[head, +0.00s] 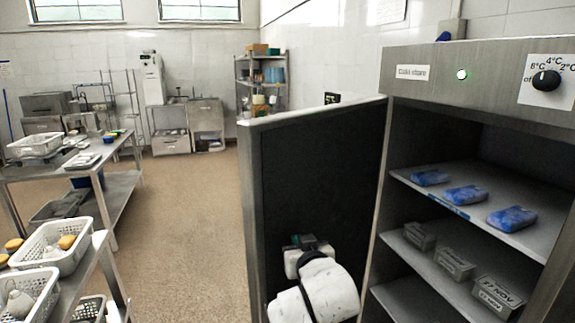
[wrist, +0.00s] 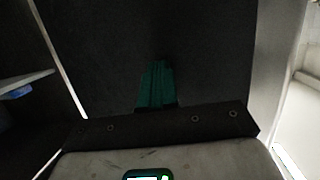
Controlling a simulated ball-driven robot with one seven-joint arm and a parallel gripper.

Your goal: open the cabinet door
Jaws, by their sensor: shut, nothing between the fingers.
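The cabinet (head: 410,55) stands on the right in the head view, with its front open. Its door (head: 312,165) is swung wide to the left, and its dark inner face shows. That face also fills most of the wrist view (wrist: 110,55). My gripper (head: 306,241) is low in front of the inner face in the head view, partly hidden by my white arm. In the wrist view its green fingers (wrist: 158,85) are together and empty, pointing at the dark panel. I cannot tell whether they touch it. No door handle shows.
Cabinet shelves hold blue packs (head: 466,195) and grey boxes (head: 455,264). A dial (head: 546,81) is on the cabinet's top panel. Steel tables with white baskets (head: 55,245) stand on the left. The floor (head: 190,210) between tables and door is clear.

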